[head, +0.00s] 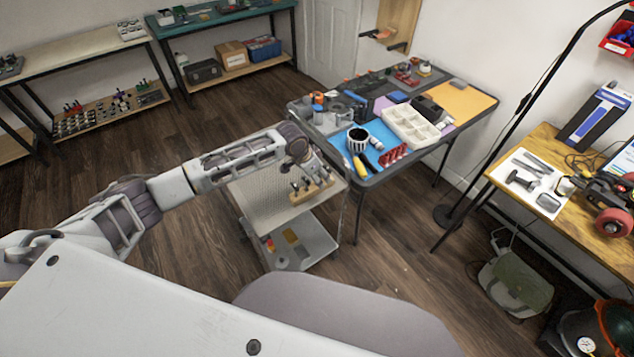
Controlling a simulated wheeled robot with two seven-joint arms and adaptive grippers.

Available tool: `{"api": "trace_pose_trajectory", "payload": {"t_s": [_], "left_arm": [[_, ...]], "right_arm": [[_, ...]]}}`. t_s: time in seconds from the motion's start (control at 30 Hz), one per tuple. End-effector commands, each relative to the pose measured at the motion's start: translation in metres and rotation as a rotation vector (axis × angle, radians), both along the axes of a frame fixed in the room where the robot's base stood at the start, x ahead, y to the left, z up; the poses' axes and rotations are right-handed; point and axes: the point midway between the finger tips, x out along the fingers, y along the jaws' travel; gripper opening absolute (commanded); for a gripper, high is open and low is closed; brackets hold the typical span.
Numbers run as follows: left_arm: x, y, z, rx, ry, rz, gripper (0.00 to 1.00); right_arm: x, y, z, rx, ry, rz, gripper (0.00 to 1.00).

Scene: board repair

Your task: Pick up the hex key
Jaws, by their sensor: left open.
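My left arm reaches in from the left, and my left gripper (318,171) hangs over the top of a small grey cart (262,190). The gripper is open, close above or beside a wooden block (313,193) with several small dark-tipped tools standing in it. I cannot tell which of these small tools, if any, is the hex key. The gripper and arm hide part of the cart top. I see nothing held between the fingers. My right gripper is not in view.
A dark table (372,183) behind the cart holds a striped cup (357,141), a white compartment tray (408,128), a yellow-handled tool (360,166) and red parts (391,156). A wooden bench (540,140) stands at right. The floor left of the cart is clear.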

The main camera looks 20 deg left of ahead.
Motion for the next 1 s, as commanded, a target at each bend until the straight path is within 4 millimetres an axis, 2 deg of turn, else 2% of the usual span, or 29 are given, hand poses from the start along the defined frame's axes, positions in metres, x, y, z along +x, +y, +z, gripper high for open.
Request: {"api": "trace_pose_trajectory", "payload": {"t_s": [0.5, 0.87, 1.0], "left_arm": [[0.0009, 0.0, -0.0012, 0.001, -0.001, 0.0, 0.59], [0.0008, 0.0, -0.0012, 0.001, -0.001, 0.0, 0.13], [0.0009, -0.0001, -0.0011, 0.0, -0.001, 0.0, 0.11]], "right_arm": [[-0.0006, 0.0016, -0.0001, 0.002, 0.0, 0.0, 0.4], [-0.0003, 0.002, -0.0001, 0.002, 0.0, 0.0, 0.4], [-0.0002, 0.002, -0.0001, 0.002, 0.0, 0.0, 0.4]]}}
